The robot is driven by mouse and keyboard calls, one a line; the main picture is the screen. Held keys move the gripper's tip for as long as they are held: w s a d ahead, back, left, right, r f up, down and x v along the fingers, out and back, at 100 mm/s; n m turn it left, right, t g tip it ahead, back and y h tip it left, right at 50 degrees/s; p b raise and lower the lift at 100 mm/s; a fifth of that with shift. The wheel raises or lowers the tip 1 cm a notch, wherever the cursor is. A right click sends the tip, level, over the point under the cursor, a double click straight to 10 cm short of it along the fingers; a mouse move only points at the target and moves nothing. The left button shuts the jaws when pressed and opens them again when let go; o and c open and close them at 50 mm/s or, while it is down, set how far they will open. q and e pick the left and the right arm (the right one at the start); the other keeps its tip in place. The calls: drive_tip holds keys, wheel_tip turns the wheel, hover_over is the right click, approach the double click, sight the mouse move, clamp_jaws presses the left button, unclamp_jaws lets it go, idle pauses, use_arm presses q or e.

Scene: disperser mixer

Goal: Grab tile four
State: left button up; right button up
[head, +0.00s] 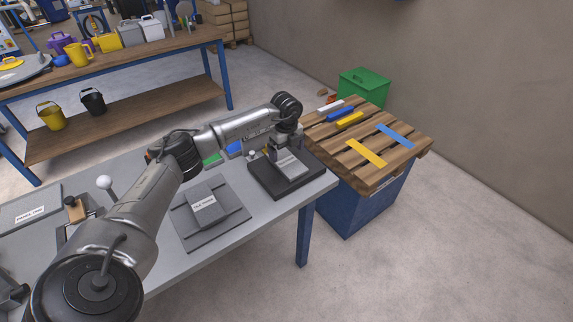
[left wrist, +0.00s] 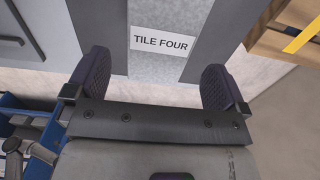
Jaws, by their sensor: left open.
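Tile four is a light grey slab (head: 291,165) on a dark square base (head: 262,183) at the right end of the grey table. In the left wrist view its white label reads TILE FOUR, and the tile (left wrist: 162,65) lies ahead between the fingers. My left gripper (head: 273,153) is above the tile's near-left part and hides some of it. Its fingers (left wrist: 156,78) are open, one on each side of the tile's width, with nothing held. I cannot tell how high they are above it. My right gripper is not in view.
Another labelled grey tile (head: 204,204) lies on its base to the left on the table. A wooden-topped blue crate (head: 365,190) with coloured strips stands beyond the table's right edge. A green bin (head: 364,90) is behind it. A workbench (head: 130,60) stands at the back left.

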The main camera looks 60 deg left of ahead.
sight(287, 161)
use_arm(q)
wheel_tip(287, 161, down, 5)
drive_tip(key=shift+w+f+b, duration=0.1)
drive_tip(key=shift+b, duration=0.8)
drive_tip(key=shift+a, duration=0.1)
drive_tip(key=shift+c, duration=0.5)
drive_tip(key=c, duration=0.9)
drive_tip(key=shift+c, duration=0.3)
drive_tip(key=shift+r, duration=0.2)
